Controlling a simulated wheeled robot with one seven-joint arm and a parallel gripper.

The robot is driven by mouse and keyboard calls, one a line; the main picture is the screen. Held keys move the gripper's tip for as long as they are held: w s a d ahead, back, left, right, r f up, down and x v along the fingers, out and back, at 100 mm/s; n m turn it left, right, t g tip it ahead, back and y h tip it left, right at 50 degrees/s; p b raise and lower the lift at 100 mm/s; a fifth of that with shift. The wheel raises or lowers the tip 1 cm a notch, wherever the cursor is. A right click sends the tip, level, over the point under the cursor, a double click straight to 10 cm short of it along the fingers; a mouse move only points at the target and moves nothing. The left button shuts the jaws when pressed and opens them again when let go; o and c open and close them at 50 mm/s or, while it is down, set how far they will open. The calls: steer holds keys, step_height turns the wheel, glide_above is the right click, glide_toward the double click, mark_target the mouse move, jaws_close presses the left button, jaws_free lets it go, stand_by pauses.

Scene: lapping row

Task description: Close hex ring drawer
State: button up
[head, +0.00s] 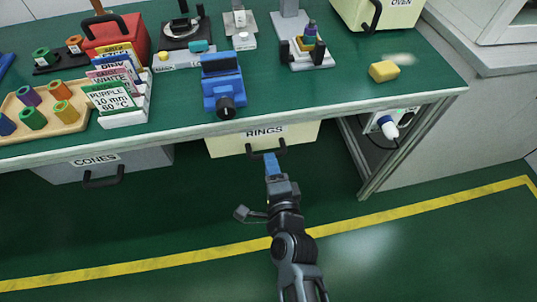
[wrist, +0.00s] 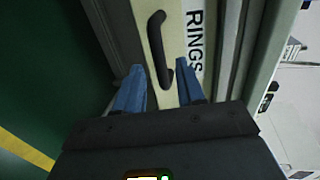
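The cream drawer labelled RINGS (head: 228,145) hangs under the green bench top, and its front stands a little forward under the bench edge. Its dark bar handle (head: 281,148) is on the front, below the label. In the wrist view the same handle (wrist: 158,50) lies ahead of and between my two blue fingertips. My gripper (wrist: 158,82) is open, with the fingers apart on either side of the handle's lower end. I cannot tell whether a finger touches the handle. In the head view my gripper (head: 271,162) reaches up to the drawer front.
A grey CONES drawer (head: 130,163) with a handle hangs to the left. A bench leg (head: 378,170) and a socket box with a white plug (head: 388,127) are to the right. A blue vise (head: 222,88) stands above on the bench (head: 290,95). The floor in front is clear.

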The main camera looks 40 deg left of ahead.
steer(key=shift+v, duration=1.35)
steer(key=s+d+r+n+t+h+p, duration=0.1)
steer(key=s+d+h, duration=0.15)
steer(key=d, duration=0.65)
steer(key=s+d+r+n+t+h+p, duration=0.15)
steer(key=s+d, duration=0.25)
steer(key=d, duration=0.4)
steer(key=s+d+r+t+h+p, duration=0.1)
steer(key=s+d+r, duration=0.15)
steer(key=d, duration=0.65)
steer(key=s+d+r+n+h+p, duration=0.2)
steer(key=s+d+r+h, duration=0.1)
steer(key=s+d+r, duration=0.4)
steer(key=s+d+r+n+t+h+p, duration=0.1)
steer(key=s+d+r+n+h+p, duration=0.1)
steer(key=s+d+r, duration=0.5)
steer(key=s+r+n+h, duration=0.1)
steer(key=s+r+h, duration=0.1)
steer(key=r, duration=0.5)
steer(key=shift+s+d+r, duration=0.25)
steer(key=shift+s+d, duration=0.15)
steer(key=shift+s, duration=0.4)
